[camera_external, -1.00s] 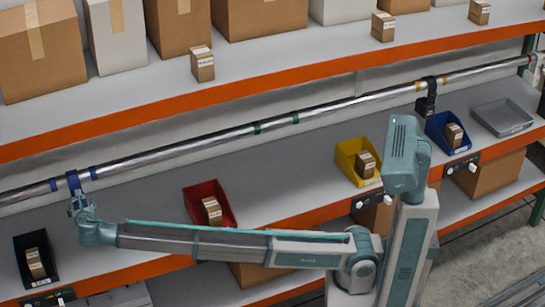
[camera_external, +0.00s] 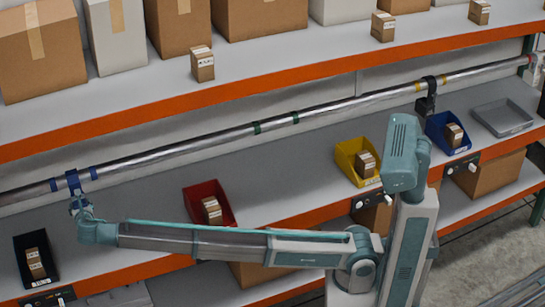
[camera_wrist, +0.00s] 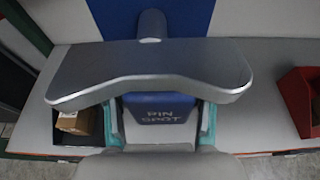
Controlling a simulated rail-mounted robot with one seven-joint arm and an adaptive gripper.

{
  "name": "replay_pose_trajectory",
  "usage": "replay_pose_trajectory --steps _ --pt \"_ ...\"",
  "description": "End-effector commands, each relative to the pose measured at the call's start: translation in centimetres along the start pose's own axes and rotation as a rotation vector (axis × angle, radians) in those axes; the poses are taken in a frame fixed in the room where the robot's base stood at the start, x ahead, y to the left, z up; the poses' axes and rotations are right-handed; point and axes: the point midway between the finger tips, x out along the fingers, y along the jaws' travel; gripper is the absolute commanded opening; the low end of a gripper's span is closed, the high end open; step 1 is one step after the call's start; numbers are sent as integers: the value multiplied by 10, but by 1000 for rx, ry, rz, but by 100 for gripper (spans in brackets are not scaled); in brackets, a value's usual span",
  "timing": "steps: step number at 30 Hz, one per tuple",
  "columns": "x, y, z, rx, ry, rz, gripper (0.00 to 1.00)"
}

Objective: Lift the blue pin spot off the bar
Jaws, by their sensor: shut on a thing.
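The blue pin spot (camera_wrist: 168,112) shows in the wrist view as a blue body lettered "PIN SPOT". My gripper (camera_wrist: 160,130) has its teal fingers on both sides of it, shut on it. In the external view my gripper (camera_external: 80,206) is at the far left, just below the bar (camera_external: 150,158). A blue clamp or strap (camera_external: 73,181) is on the bar there, between blue bands. It still appears to be at the bar; its exact contact is too small to tell. A grey metallic part hides the pin spot's top in the wrist view.
A black bin (camera_external: 22,275) with a small box stands below left; a red bin (camera_external: 222,192) is to the right. Yellow (camera_external: 346,150) and blue (camera_external: 437,125) bins and a grey tray (camera_external: 503,118) stand farther right. An orange-edged shelf (camera_external: 200,100) lies above the bar.

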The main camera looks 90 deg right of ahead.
Motion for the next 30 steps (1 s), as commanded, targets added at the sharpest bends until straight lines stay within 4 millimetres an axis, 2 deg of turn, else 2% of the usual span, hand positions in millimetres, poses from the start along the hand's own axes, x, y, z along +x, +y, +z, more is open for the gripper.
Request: replay_pose_trajectory --steps 30 --pt "-11 0 36 1 -2 0 14"
